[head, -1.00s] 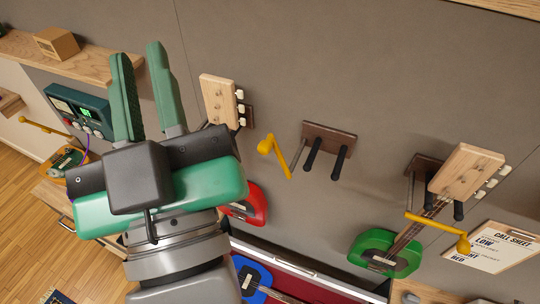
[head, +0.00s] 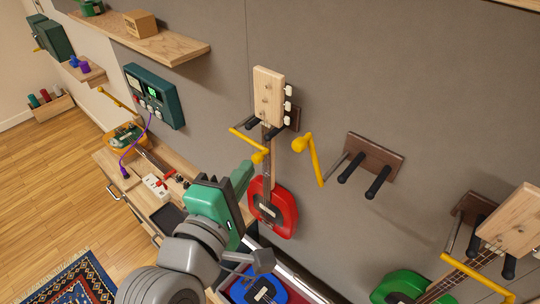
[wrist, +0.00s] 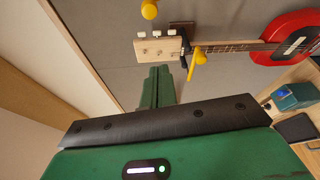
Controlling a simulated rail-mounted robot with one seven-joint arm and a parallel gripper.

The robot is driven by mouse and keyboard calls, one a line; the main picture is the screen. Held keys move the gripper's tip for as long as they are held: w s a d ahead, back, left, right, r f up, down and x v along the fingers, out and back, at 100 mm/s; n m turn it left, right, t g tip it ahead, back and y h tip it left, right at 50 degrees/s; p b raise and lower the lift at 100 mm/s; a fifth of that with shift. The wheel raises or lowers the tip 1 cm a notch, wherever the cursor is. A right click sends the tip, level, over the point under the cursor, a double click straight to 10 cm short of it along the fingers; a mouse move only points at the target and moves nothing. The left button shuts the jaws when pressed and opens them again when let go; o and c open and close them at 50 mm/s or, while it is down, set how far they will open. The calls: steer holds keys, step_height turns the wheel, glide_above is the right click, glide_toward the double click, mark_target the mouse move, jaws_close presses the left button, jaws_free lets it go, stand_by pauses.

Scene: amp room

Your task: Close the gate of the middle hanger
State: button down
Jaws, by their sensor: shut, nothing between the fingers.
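The middle hanger (head: 372,160) is empty, with two black prongs on a brown wall plate. Its yellow gate (head: 314,160), with a ball end, stands off to the left of the prongs, swung open. A yellow ball (wrist: 149,9) at the top of the wrist view is probably this gate's end. My gripper (head: 243,178) is shut and empty, left of and below the middle hanger, in front of the red guitar (head: 273,207). Its closed fingers (wrist: 160,84) show in the wrist view near the left hanger's yellow gate (wrist: 197,68); touching cannot be told.
The left hanger's gate (head: 250,146) crosses in front of the red guitar's neck. The green guitar (head: 403,287) hangs at the right behind another yellow gate (head: 476,274). A teal wall box (head: 154,95) and wooden shelf (head: 160,40) are at left. Wall around the middle hanger is clear.

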steer(key=w+d+p, duration=0.3)
steer(key=w+d, duration=0.3)
steer(key=shift+w+r, duration=0.15)
steer(key=shift+d, duration=0.1)
stand_by(0.3)
